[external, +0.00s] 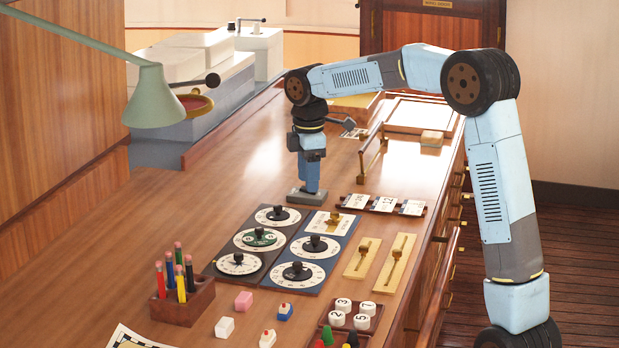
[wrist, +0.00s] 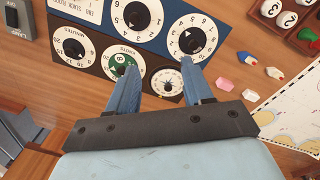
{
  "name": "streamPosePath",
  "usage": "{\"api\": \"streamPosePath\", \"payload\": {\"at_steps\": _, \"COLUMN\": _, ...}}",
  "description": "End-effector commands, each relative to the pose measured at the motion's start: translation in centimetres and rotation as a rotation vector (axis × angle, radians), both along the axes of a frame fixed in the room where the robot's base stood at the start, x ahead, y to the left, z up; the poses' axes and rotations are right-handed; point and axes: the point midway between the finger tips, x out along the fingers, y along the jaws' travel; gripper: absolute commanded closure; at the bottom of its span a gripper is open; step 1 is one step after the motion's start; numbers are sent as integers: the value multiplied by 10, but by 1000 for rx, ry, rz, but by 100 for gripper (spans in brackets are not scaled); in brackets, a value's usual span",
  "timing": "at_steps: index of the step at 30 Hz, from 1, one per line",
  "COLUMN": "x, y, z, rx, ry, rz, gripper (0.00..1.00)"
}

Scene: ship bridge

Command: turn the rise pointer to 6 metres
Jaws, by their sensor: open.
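A blue panel holds two white dials with black knobs. The nearer dial (external: 297,272) is at the panel's front end in the external view. It also shows in the wrist view (wrist: 190,37), with numbers around its rim and a white arrow on its knob. The other blue-panel dial (external: 315,247) is cut off by the top edge in the wrist view. I cannot read which one is marked rise. My gripper (external: 309,190) points down, open and empty, above the desk.
A dark panel beside it bears a minutes dial (wrist: 70,48), a green-centred knots dial (wrist: 120,62) and a small dial (wrist: 168,82). A grey lamp switch block (wrist: 18,20) stands left. Pencils in a wooden holder (external: 182,305) and brass sliders (external: 396,262) flank the panels.

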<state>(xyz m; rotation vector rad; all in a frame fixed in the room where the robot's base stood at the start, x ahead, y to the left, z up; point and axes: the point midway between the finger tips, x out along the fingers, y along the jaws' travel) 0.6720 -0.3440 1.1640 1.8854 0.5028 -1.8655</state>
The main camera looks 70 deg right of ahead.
Motion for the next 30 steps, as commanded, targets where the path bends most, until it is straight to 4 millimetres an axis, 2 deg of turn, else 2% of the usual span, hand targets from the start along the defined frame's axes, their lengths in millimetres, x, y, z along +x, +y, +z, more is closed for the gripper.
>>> {"api": "streamPosePath", "payload": {"at_steps": 1, "x": 2, "y": -19, "z": -8, "rx": 13, "ry": 8, "rz": 8, "gripper": 49}}
{"api": "streamPosePath", "payload": {"at_steps": 3, "x": 3, "y": -37, "z": -16, "rx": 25, "ry": 15, "rz": 27, "gripper": 49}}
{"api": "streamPosePath", "payload": {"at_steps": 6, "x": 4, "y": -55, "z": -24, "rx": 39, "ry": 23, "rz": 45, "gripper": 49}}
{"api": "streamPosePath", "payload": {"at_steps": 9, "x": 3, "y": -65, "z": -29, "rx": 46, "ry": 26, "rz": 55, "gripper": 49}}
{"api": "streamPosePath", "payload": {"at_steps": 13, "x": 3, "y": -68, "z": -35, "rx": 49, "ry": 28, "rz": 59, "gripper": 49}}
{"api": "streamPosePath", "payload": {"at_steps": 17, "x": 3, "y": -68, "z": -49, "rx": 49, "ry": 30, "rz": 60, "gripper": 49}}
{"api": "streamPosePath", "payload": {"at_steps": 30, "x": 3, "y": -67, "z": -125, "rx": 49, "ry": 28, "rz": 59, "gripper": 49}}
